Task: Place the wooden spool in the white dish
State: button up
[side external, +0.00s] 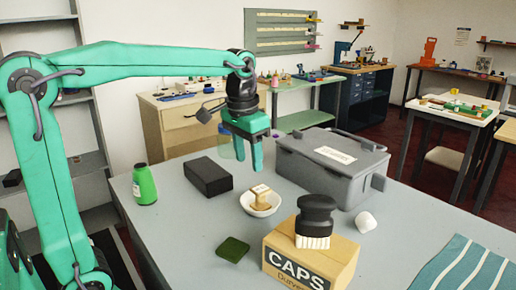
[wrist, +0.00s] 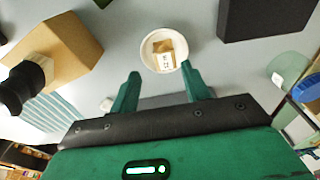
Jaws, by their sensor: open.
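The wooden spool (side external: 261,191), light brown with a pale label, sits inside the small white dish (side external: 262,211) on the grey counter. In the wrist view the spool (wrist: 164,56) lies within the rim of the dish (wrist: 148,48), just beyond my fingertips. My gripper (side external: 249,164) is open and empty, above and behind the dish in the side view, pointing down. The wrist view shows my gripper's two green fingers (wrist: 160,71) spread apart, with nothing between them. The spool is clear of both fingers.
A black block (side external: 208,177) and green bottle (side external: 145,185) stand left of the dish. A lidded grey bin (side external: 331,168) is behind right. A CAPS box (side external: 309,262) with a black brush (side external: 316,217) is in front, near a dark green pad (side external: 233,249) and white piece (side external: 366,222).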

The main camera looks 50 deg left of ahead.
jog(key=s+f+t, duration=0.2)
jog(key=s+f, duration=0.1)
jog(key=s, duration=0.4)
jog(key=s+d+f+t, duration=0.1)
jog(key=s+f+t, duration=0.1)
jog(key=s, duration=0.6)
jog(key=shift+f, duration=0.75)
